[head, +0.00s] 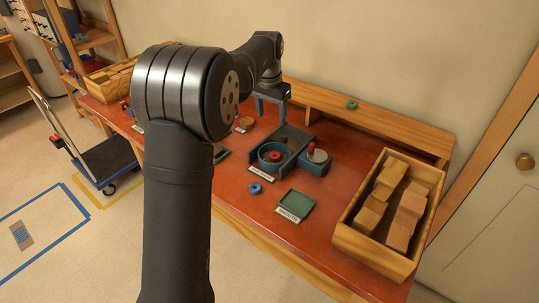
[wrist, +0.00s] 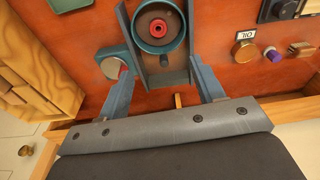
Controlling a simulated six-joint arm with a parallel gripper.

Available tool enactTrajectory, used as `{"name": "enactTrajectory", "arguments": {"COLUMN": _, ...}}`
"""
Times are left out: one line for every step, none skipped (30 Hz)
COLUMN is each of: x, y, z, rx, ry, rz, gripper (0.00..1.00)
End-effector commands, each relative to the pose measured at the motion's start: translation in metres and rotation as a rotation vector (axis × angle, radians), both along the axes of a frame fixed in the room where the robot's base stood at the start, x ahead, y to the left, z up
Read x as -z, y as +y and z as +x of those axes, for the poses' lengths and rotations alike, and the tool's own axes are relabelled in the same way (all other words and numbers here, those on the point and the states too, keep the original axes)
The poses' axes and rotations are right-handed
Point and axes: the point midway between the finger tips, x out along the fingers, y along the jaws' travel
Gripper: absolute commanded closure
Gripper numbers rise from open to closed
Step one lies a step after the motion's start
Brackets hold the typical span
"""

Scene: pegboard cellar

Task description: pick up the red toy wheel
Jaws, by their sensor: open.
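The red toy wheel (head: 275,155) lies inside a round teal dish (head: 262,158) on the red-brown table. In the wrist view the wheel (wrist: 158,27) shows as a red ring with a dark centre, near the top and inside the dish's rim (wrist: 137,38). A dark grey channel-shaped holder (head: 297,135) with raised walls surrounds the dish. My gripper (head: 271,112) is above the table, behind the dish in the head view. Its two blue-grey fingers are spread wide in the wrist view (wrist: 160,72), with nothing held between them. The wheel is apart from both fingers.
A teal box with a red-topped knob (head: 312,152) stands right beside the holder. A blue ring (head: 255,188) and a green tray (head: 296,204) lie in front. A wooden crate of blocks (head: 353,237) fills the right end. A back ledge (head: 385,128) bears a green ring (head: 352,104).

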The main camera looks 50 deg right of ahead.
Motion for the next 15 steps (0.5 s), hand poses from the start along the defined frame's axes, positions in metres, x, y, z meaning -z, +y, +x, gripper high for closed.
{"name": "enactTrajectory", "arguments": {"x": 0.000, "y": 0.009, "z": -0.002, "rx": -0.023, "ry": -0.003, "rz": -0.031, "gripper": 0.39}}
{"name": "enactTrajectory", "arguments": {"x": 0.001, "y": 0.013, "z": -0.002, "rx": -0.037, "ry": -0.005, "rz": -0.049, "gripper": 0.39}}
{"name": "enactTrajectory", "arguments": {"x": 0.002, "y": 0.018, "z": -0.004, "rx": -0.054, "ry": -0.006, "rz": -0.073, "gripper": 0.39}}
{"name": "enactTrajectory", "arguments": {"x": 0.003, "y": 0.021, "z": -0.005, "rx": -0.066, "ry": -0.008, "rz": -0.089, "gripper": 0.39}}
{"name": "enactTrajectory", "arguments": {"x": 0.004, "y": 0.024, "z": -0.005, "rx": -0.078, "ry": -0.009, "rz": -0.104, "gripper": 0.39}}
{"name": "enactTrajectory", "arguments": {"x": 0.004, "y": 0.028, "z": -0.006, "rx": -0.091, "ry": -0.010, "rz": -0.121, "gripper": 0.39}}
{"name": "enactTrajectory", "arguments": {"x": 0.005, "y": 0.031, "z": -0.006, "rx": -0.099, "ry": -0.011, "rz": -0.131, "gripper": 0.39}}
{"name": "enactTrajectory", "arguments": {"x": 0.006, "y": 0.032, "z": -0.007, "rx": -0.106, "ry": -0.012, "rz": -0.140, "gripper": 0.39}}
{"name": "enactTrajectory", "arguments": {"x": 0.007, "y": 0.034, "z": -0.007, "rx": -0.113, "ry": -0.013, "rz": -0.148, "gripper": 0.39}}
{"name": "enactTrajectory", "arguments": {"x": 0.008, "y": 0.035, "z": -0.007, "rx": -0.117, "ry": -0.013, "rz": -0.153, "gripper": 0.39}}
{"name": "enactTrajectory", "arguments": {"x": 0.010, "y": 0.035, "z": -0.007, "rx": -0.119, "ry": -0.013, "rz": -0.155, "gripper": 0.39}}
{"name": "enactTrajectory", "arguments": {"x": 0.014, "y": 0.034, "z": -0.007, "rx": -0.121, "ry": -0.013, "rz": -0.157, "gripper": 0.39}}
{"name": "enactTrajectory", "arguments": {"x": 0.018, "y": 0.033, "z": -0.007, "rx": -0.122, "ry": -0.013, "rz": -0.158, "gripper": 0.39}}
{"name": "enactTrajectory", "arguments": {"x": 0.023, "y": 0.032, "z": -0.007, "rx": -0.122, "ry": -0.013, "rz": -0.157, "gripper": 0.39}}
{"name": "enactTrajectory", "arguments": {"x": 0.031, "y": 0.030, "z": -0.007, "rx": -0.121, "ry": -0.012, "rz": -0.155, "gripper": 0.39}}
